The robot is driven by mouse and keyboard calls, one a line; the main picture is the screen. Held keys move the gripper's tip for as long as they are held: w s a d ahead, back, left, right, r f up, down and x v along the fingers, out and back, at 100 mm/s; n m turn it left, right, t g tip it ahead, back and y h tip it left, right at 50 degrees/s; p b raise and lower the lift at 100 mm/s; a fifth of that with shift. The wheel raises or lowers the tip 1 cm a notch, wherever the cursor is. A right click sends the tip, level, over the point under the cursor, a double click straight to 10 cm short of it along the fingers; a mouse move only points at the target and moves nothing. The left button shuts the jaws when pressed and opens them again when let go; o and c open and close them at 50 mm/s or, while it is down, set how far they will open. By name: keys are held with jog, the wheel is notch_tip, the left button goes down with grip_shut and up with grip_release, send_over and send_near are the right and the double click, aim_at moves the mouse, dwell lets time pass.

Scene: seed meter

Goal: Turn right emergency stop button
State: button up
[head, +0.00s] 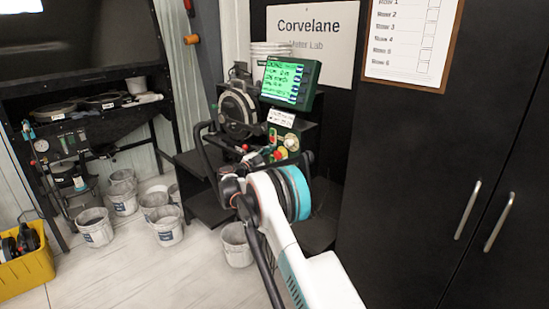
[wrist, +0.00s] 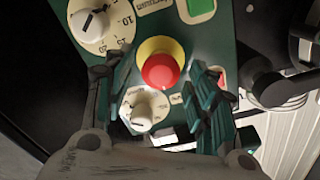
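The emergency stop button (wrist: 162,70) is a round red cap on a yellow ring, set in a dark green panel (wrist: 215,38) in the wrist view. My gripper (wrist: 158,82) is open, with one finger at each side of the button and visible space between the fingers and the cap. I cannot tell whether the fingertips reach the cap's depth. In the head view my gripper (head: 268,157) is at the machine's control panel, and my arm partly hides the controls there. Which red spot there is this button is too small to tell.
A numbered dial (wrist: 94,24), a white knob (wrist: 145,108) and a green button (wrist: 199,5) lie close around the red cap. A screen (head: 290,82) stands above the panel. Buckets (head: 165,225) stand on the floor at left; black cabinets (head: 440,150) are at right.

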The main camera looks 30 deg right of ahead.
jog(key=shift+a, duration=0.1)
jog(key=v, duration=1.2)
